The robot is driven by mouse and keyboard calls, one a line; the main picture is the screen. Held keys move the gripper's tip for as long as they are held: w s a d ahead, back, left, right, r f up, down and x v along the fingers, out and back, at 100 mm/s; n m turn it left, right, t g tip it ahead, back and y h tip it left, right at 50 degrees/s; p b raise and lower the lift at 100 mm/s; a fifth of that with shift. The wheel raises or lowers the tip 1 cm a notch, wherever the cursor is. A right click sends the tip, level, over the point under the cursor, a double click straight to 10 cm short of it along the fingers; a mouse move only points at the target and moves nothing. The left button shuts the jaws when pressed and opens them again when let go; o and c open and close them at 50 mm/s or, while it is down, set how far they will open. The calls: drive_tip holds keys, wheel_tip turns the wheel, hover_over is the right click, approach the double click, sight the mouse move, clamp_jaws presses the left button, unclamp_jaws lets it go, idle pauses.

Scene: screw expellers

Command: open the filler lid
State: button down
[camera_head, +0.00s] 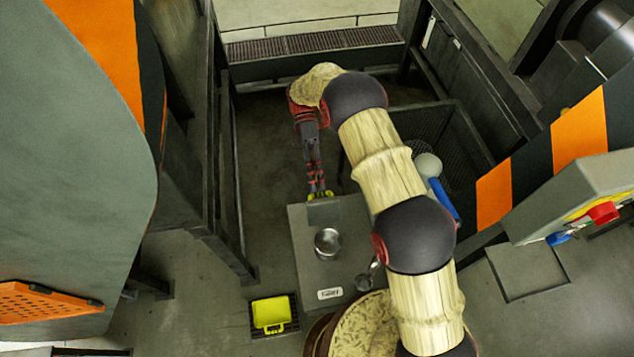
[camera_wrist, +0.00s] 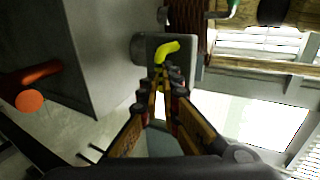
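A grey box (camera_head: 309,258) stands below my arm, with a round metal cup-like fitting (camera_head: 327,242) on top and a small white label near its front. A darker grey flap (camera_head: 322,213), apparently the filler lid, is at the box's far end. It seems to show in the wrist view as a grey plate (camera_wrist: 184,50). A yellow handle (camera_wrist: 169,51) is on it. My gripper (camera_head: 319,191) points down at this handle. In the wrist view the fingertips (camera_wrist: 166,78) are close together at the handle and appear to pinch it. The contact is partly hidden, and the lid's angle is unclear.
A yellow container (camera_head: 270,313) sits on a floor grate left of the box. A blue-handled lever with a pale knob (camera_head: 428,165) is to the right. Dark frame posts (camera_head: 222,170) stand left. An orange-striped machine with a red knob (camera_head: 603,212) is at right.

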drive_tip(key=shift+s+d+f, duration=0.15)
drive_tip(key=shift+s+f, duration=0.15)
drive_tip(key=shift+f, duration=0.4)
drive_tip(key=shift+s+d+f, duration=0.1)
drive_tip(key=shift+s+f, duration=0.2)
drive_tip(key=shift+f, duration=0.4)
drive_tip(key=c, duration=2.2)
unclamp_jaws()
drive_tip(key=shift+w+a+f+g, duration=0.1)
drive_tip(key=shift+w+f+g, duration=0.05)
drive_tip(key=shift+w+g, duration=0.15)
drive_tip(key=shift+o, duration=1.4)
drive_tip(key=shift+s, duration=0.15)
drive_tip(key=shift+o, duration=0.2)
drive_tip(key=shift+s+r, duration=0.25)
drive_tip(key=shift+s, duration=0.05)
drive_tip(key=shift+w, duration=0.1)
drive_tip(key=shift+w+r, duration=0.1)
drive_tip(key=shift+r, duration=0.05)
